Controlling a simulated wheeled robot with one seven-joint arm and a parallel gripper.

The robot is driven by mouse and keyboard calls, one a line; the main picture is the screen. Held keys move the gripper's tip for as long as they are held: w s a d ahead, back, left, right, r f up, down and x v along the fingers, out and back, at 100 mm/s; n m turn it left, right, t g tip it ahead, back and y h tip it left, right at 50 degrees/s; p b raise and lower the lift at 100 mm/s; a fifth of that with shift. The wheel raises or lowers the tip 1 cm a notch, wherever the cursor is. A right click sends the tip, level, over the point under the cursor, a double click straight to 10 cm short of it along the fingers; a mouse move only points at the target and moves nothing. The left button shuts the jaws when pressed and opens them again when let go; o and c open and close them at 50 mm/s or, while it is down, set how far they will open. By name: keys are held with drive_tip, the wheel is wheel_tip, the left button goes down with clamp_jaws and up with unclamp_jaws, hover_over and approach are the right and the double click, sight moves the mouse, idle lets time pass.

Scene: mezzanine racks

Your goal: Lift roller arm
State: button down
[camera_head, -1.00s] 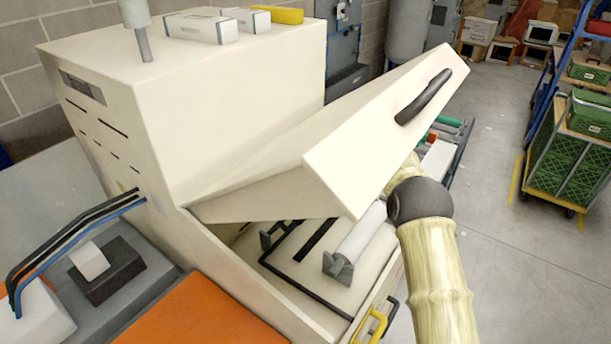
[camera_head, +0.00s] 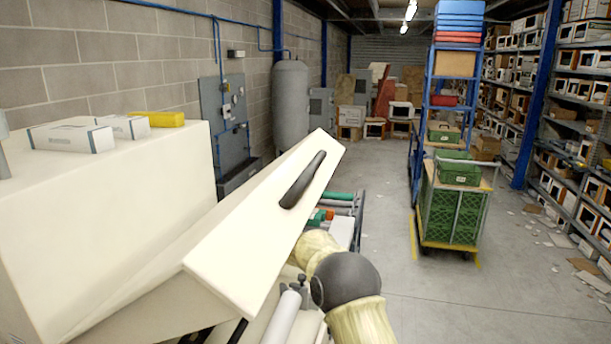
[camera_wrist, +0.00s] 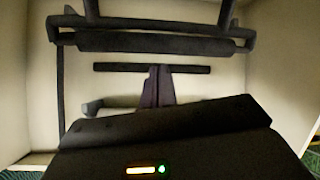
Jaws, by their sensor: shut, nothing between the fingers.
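The cream machine (camera_head: 110,180) stands at the left in the head view with its lid (camera_head: 262,230) raised and slanting, a dark handle on it. Under the lid a pale roller (camera_head: 283,318) shows partly; most of the inside is hidden. In the wrist view a dark roller-like bar (camera_wrist: 150,42) runs across the cavity between end brackets. I cannot tell for sure which part is the roller arm. My gripper (camera_wrist: 158,72) is shut and empty, its fingertips over a dark slot below that bar, apparently apart from it. In the head view the lid hides it.
White boxes (camera_head: 70,137) and a yellow object (camera_head: 160,119) lie on the machine top. A cart with green crates (camera_head: 450,215) stands at the right, shelves (camera_head: 580,110) beyond it. A grey tank (camera_head: 291,105) stands by the wall. The aisle floor (camera_head: 385,195) is largely clear.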

drive_tip(key=s+d+n+h+b, duration=0.15)
drive_tip(key=s+d+n, duration=0.35)
drive_tip(key=d, duration=0.5)
drive_tip(key=s+d+n+h+b, duration=0.1)
drive_tip(key=s+d+n+h, duration=0.25)
drive_tip(key=s+d, duration=0.6)
drive_tip(key=s+d+f+n+h, duration=0.1)
drive_tip(key=s+d+n, duration=0.3)
drive_tip(key=s+d, duration=0.3)
drive_tip(key=s+d+f+n, duration=0.1)
drive_tip(key=s+d+n, duration=0.4)
drive_tip(key=s, duration=0.7)
drive_tip(key=shift+s+d+h+b, duration=0.4)
drive_tip(key=shift+d+b, duration=0.05)
drive_tip(key=shift+d, duration=0.4)
